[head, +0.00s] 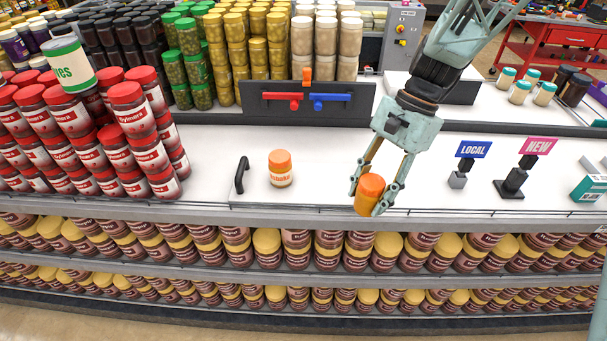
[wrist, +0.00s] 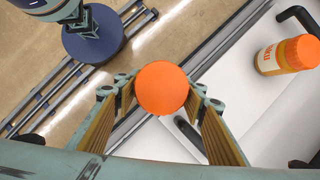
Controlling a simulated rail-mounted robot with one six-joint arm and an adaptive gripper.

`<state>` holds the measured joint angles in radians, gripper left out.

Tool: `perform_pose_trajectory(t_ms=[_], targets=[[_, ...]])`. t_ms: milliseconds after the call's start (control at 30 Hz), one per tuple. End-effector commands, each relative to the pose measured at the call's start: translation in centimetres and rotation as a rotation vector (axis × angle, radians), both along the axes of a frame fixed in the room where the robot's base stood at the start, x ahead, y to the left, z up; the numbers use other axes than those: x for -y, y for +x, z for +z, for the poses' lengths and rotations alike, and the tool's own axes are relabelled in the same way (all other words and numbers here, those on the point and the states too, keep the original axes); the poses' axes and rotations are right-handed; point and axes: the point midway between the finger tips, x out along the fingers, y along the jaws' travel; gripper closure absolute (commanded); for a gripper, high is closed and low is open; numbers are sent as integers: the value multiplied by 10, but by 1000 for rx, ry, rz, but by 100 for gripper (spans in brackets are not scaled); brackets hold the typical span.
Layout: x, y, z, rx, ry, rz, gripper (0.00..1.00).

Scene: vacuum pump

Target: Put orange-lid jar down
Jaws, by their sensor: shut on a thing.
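My gripper (head: 370,190) is shut on an orange-lid jar (head: 369,193) near the front edge of the white shelf top (head: 330,160). In the wrist view the held jar's round orange lid (wrist: 162,88) sits between the two fingers and hides the rest of the jar. In the head view the jar is tilted; whether it touches the shelf cannot be told. A second orange-lid jar (head: 280,168), with a white and orange label, stands upright on the shelf to the left, and shows in the wrist view (wrist: 288,55).
A black handle (head: 242,174) stands left of the standing jar. Stacked red-lid jars (head: 128,110) fill the left. LOCAL (head: 473,150) and NEW (head: 538,147) signs stand at the right. Behind is a black panel with red and blue levers (head: 305,101). The shelf between the standing jar and my gripper is clear.

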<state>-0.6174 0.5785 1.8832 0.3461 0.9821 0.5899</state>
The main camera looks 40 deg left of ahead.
Motion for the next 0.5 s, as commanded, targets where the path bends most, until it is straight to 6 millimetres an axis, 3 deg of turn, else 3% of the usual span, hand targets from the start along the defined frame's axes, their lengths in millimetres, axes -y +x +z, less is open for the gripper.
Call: perform_pose_trajectory(t_ms=[500], targets=[[-102, 11, 33, 0, 0, -712, 77]])
